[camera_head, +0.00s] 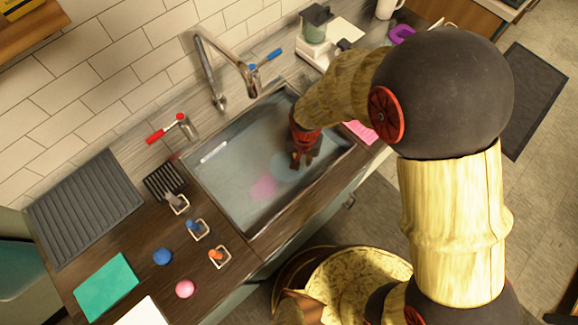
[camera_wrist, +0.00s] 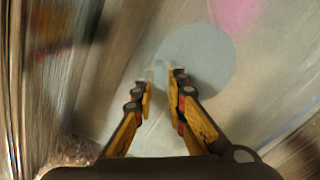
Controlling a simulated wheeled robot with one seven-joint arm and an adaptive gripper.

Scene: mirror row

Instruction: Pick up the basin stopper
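My gripper (camera_head: 300,162) reaches down into the grey sink basin (camera_head: 222,192), near its right end. In the wrist view its two yellow fingers (camera_wrist: 163,78) stand apart with a narrow gap. A pale blue-grey disc (camera_wrist: 210,62) lies under and just beyond the fingertips; it also shows in the head view (camera_head: 282,172), partly hidden by my gripper. A faint whitish shape shows at the fingertips, too blurred to name. I cannot tell which of these is the basin stopper. A pink flat patch (camera_head: 264,187) lies beside the disc, also in the wrist view (camera_wrist: 236,12).
The faucet (camera_head: 228,65) arches over the basin's back edge, with a red-handled tap (camera_head: 172,128) and a blue-handled one (camera_head: 265,60). The left counter holds a blue ball (camera_head: 162,257), a pink ball (camera_head: 185,289), a teal mat (camera_head: 106,288) and a ribbed drainer (camera_head: 85,207).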

